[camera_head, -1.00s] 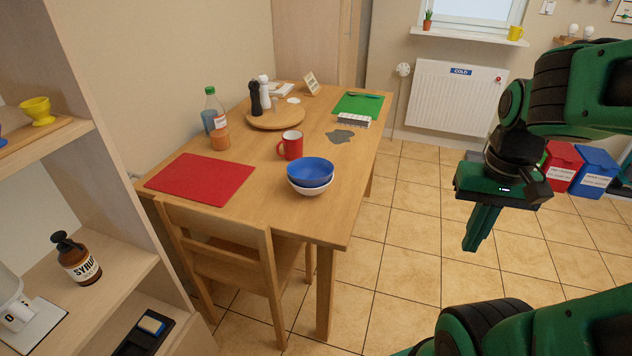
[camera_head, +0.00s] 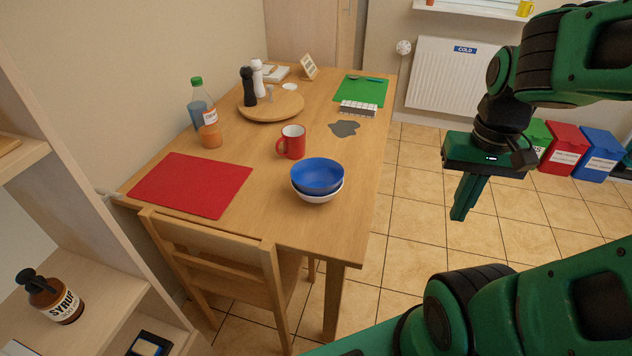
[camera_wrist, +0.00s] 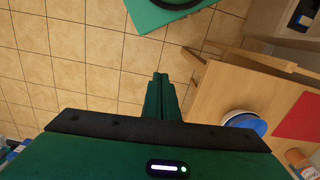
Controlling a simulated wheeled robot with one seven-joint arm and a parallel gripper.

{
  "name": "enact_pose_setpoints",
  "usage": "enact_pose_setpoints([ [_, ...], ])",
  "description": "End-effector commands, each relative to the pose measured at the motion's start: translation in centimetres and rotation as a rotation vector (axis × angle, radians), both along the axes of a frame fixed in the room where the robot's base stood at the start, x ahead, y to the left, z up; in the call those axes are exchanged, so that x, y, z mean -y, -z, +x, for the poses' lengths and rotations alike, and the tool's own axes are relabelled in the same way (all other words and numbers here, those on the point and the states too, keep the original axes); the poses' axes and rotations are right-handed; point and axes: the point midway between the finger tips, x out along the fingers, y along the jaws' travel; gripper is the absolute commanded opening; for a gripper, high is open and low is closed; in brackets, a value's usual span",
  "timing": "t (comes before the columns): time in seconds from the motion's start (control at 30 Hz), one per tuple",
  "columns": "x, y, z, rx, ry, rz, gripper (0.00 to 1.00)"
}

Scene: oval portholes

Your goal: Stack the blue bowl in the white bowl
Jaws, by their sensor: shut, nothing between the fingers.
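The blue bowl (camera_head: 317,175) sits in the white bowl (camera_head: 318,198) near the table's right front edge. Only the rim and lower side of the white bowl show beneath it. The bowls also show in the wrist view, where the blue bowl (camera_wrist: 246,123) lies right of my fingers. My gripper (camera_head: 463,214) is shut and empty. It hangs over the floor to the right of the table, apart from the bowls. In the wrist view my gripper (camera_wrist: 160,80) points over floor tiles.
A red mug (camera_head: 291,142) stands just behind the bowls. A red placemat (camera_head: 191,184) lies at the left, and a chair (camera_head: 212,262) stands at the front edge. A bottle (camera_head: 201,108), a round board (camera_head: 271,105) and a green mat (camera_head: 361,91) are farther back.

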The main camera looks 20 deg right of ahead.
Motion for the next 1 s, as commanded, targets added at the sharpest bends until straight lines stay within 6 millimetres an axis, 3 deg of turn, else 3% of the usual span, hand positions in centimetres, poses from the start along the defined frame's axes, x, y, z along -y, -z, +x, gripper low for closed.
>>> enact_pose_setpoints([
  [0.3,-0.1,-0.6,-0.7,0.013,-0.008,-0.004,0.0],
  [0.37,-0.3,-0.8,0.1,0.011,-0.021,-0.014,0.0],
  [0.47,-1.1,-1.2,3.1,0.004,-0.065,-0.036,0.0],
  [0.57,-3.3,-1.3,7.3,0.001,-0.134,-0.057,0.0],
  [0.7,-8.3,-0.9,13.2,0.005,-0.237,-0.064,0.0],
  [0.8,-12.3,-0.3,16.3,0.01,-0.302,-0.051,0.0],
  [1.0,-18.1,0.8,19.4,0.017,-0.379,-0.015,0.0],
])
